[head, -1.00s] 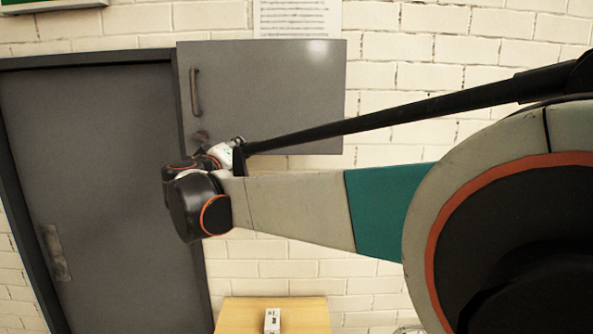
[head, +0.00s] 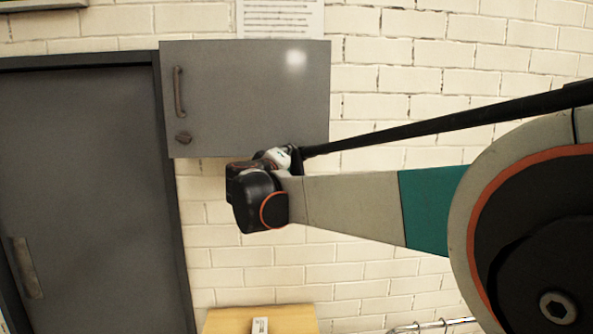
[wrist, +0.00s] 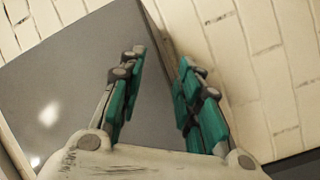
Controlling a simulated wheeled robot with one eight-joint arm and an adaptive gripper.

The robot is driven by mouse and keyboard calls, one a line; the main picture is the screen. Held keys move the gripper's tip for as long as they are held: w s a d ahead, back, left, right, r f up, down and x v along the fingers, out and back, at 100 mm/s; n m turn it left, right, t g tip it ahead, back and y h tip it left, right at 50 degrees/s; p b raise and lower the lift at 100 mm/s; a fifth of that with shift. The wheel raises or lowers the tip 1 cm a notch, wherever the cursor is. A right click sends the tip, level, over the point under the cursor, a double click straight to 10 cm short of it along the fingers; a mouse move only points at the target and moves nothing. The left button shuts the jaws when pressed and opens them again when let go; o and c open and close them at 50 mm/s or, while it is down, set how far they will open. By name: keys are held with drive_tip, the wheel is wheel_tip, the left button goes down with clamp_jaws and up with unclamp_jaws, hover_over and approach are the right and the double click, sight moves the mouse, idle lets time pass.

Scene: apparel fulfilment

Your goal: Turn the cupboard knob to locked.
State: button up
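The grey cupboard (head: 250,95) hangs on the brick wall with its door closed. Its dark round knob (head: 183,138) sits near the lower left corner, below a vertical handle (head: 179,92). The knob's locked or unlocked setting is too small to read. My wrist is below the cupboard's lower edge, right of the knob and apart from it; the fingers are hidden in the head view. In the wrist view my gripper (wrist: 162,75) is open and empty, with teal-padded fingers apart, in front of the cupboard face (wrist: 75,70) and its edge. The knob is not in the wrist view.
A grey door (head: 85,190) stands left of the cupboard. A wooden table (head: 280,319) with a small white box (head: 260,325) is below. A paper sheet (head: 281,17) hangs above the cupboard. A metal rail (head: 440,325) shows at lower right.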

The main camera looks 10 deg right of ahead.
drive_tip(key=d, duration=0.2)
drive_tip(key=d+f, duration=0.1)
drive_tip(key=d+b, duration=0.1)
drive_tip(key=d, duration=0.1)
drive_tip(key=shift+s+d+f, duration=0.15)
drive_tip(key=shift+d+f, duration=0.2)
